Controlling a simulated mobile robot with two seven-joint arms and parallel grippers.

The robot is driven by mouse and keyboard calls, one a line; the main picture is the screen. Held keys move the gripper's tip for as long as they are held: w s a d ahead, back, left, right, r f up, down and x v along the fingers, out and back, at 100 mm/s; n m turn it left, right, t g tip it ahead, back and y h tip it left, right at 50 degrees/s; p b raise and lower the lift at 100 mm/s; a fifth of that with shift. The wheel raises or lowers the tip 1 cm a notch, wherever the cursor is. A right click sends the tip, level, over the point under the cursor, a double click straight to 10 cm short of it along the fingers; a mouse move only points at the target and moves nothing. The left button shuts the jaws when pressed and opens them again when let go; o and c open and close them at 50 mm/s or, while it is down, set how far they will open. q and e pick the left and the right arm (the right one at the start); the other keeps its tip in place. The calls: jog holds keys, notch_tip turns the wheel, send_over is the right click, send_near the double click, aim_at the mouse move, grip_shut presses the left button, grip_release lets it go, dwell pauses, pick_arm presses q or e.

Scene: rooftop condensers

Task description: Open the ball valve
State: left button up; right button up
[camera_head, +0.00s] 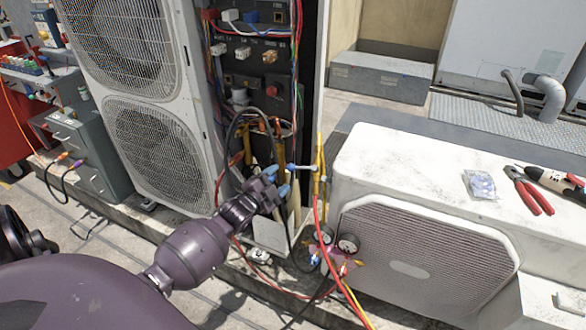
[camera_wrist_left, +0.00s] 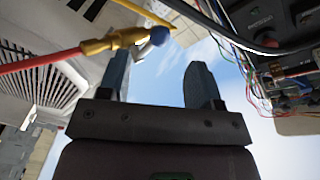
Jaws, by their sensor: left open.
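The ball valve (camera_head: 317,172) is a slim brass-yellow body in line with a hose, standing upright between the tall condenser and the low white unit. Its thin metal lever (camera_head: 301,168) sticks out to the left, across the body, and ends in a blue ball knob (camera_head: 291,167). In the left wrist view, the brass valve (camera_wrist_left: 112,42) is at upper left and the blue knob (camera_wrist_left: 158,37) is just beyond the left-hand finger's tip. My left gripper (camera_head: 277,180) is open and empty, just left of the knob; I cannot tell whether it touches. My right gripper is out of view.
Hoses and a pair of gauges (camera_head: 347,243) hang below the valve. The tall condenser (camera_head: 152,150) with wired open panel stands behind my left gripper. The low white unit (camera_head: 430,160) is close on the right, with red pliers (camera_head: 528,190) on top.

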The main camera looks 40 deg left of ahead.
aim_at(288, 170)
pick_arm(q)
jog(key=shift+w+a+b, duration=0.2)
jog(key=shift+w+b, duration=0.45)
jog(key=shift+w, duration=2.9)
jog(key=shift+c, duration=0.2)
jog(key=shift+f, duration=0.1)
grip_shut()
